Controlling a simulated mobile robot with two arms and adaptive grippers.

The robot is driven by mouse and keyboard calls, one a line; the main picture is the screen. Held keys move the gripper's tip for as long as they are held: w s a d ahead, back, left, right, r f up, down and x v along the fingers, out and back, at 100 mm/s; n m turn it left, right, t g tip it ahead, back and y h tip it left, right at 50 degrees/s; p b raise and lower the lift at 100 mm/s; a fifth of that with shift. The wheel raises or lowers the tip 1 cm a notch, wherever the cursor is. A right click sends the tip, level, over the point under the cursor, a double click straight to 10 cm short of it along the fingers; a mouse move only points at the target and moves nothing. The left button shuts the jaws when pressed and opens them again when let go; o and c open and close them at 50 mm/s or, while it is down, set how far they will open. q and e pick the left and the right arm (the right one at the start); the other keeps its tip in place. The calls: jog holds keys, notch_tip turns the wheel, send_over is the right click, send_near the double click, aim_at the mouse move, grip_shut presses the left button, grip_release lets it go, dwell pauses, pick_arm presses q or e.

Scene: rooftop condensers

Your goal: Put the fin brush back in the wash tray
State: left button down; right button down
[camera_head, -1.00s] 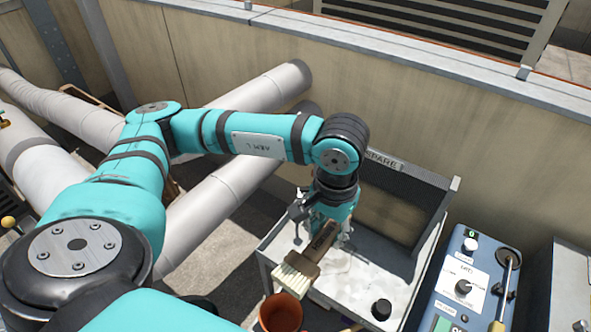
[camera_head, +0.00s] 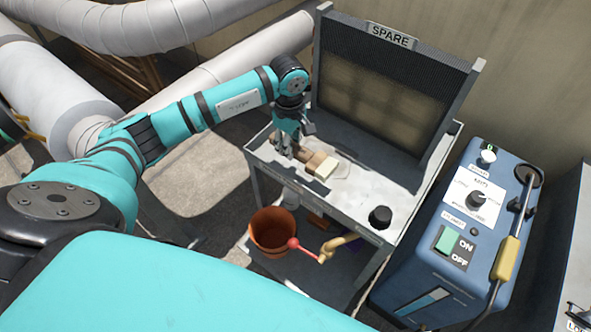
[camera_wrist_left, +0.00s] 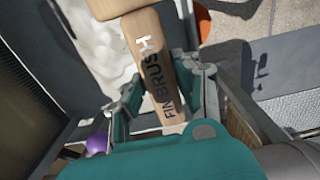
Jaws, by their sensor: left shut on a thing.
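The fin brush (camera_head: 318,163) has a brown wooden handle and a pale head. My left gripper (camera_head: 290,148) is shut on its handle. In the left wrist view the handle (camera_wrist_left: 155,65) lies between the fingers, with its "FIN BRUSH" lettering showing. The brush is low over the pale, wet-looking tray (camera_head: 345,206) on the stand, near the tray's left side, with its head pointing right. I cannot tell whether it touches the tray. My right gripper is not in view.
A panel marked SPARE (camera_head: 391,95) stands at the tray's back. A black round object (camera_head: 380,217) sits at its front right. An orange-brown bucket (camera_head: 272,232) is at the front left. A blue control box (camera_head: 455,220) stands right. The tray's middle is clear.

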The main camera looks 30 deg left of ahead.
pick_arm(q)
send_over(291, 169)
notch_tip(291, 169, down, 4)
jog(key=shift+f, duration=0.1)
jog(key=shift+w+f, duration=0.1)
jog(key=shift+f, duration=1.5)
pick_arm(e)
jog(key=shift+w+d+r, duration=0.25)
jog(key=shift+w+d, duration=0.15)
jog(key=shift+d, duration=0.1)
pick_arm(q)
jog(key=shift+f, duration=0.15)
jog(key=c, duration=1.2)
grip_release()
jog(key=shift+c, duration=0.2)
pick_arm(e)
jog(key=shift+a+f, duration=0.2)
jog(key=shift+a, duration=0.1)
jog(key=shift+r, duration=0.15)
